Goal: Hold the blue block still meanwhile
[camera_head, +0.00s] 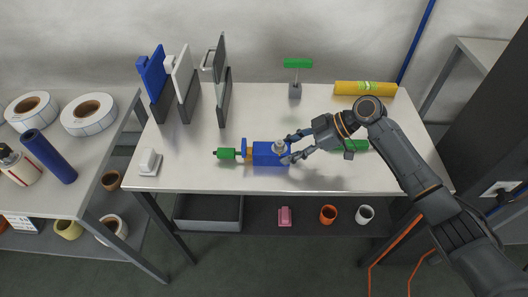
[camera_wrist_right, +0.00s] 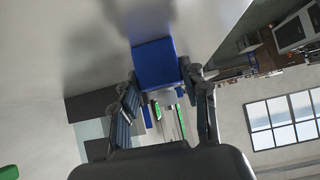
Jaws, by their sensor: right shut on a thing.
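The blue block (camera_head: 263,155) lies near the front middle of the white table, with a small grey round piece (camera_head: 279,146) on top of it. At its left end are an orange-and-blue part and a green cylinder (camera_head: 227,154). My right gripper (camera_head: 288,147) comes in from the right and is shut on the right end of the block. In the right wrist view the blue block (camera_wrist_right: 155,62) shows between the fingertips of the right gripper (camera_wrist_right: 160,80). My left gripper is not in view.
Blue, white and grey upright panels (camera_head: 187,80) stand at the back left. A white item (camera_head: 149,163) sits front left.

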